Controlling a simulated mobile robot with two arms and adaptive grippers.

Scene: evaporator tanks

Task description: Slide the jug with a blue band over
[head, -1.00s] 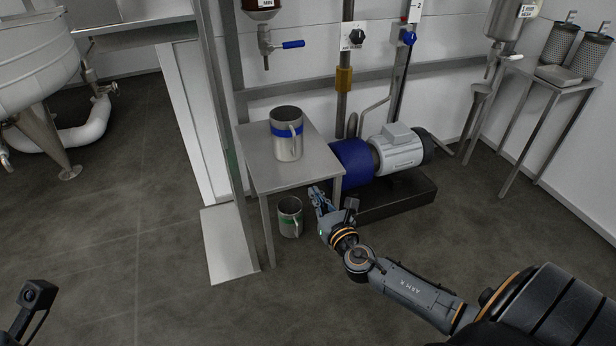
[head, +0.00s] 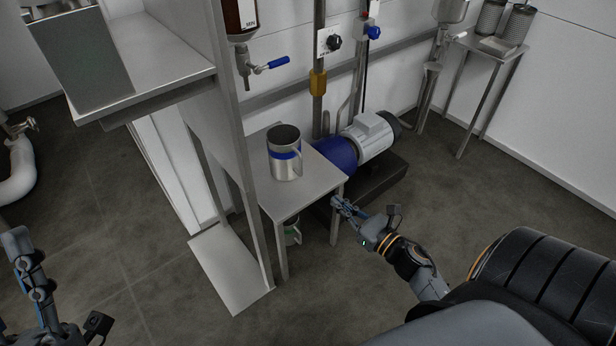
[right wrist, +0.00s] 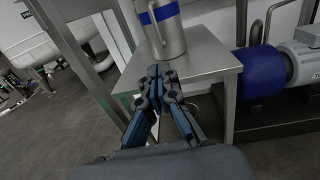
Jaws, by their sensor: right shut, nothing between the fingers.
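A second jug with a green band (head: 292,234) stands on the floor under the table, partly hidden by it. A tap with a blue lever (head: 262,68) hangs above and left of the jug. A blue and white pump (head: 360,145) stands behind the table's right side.

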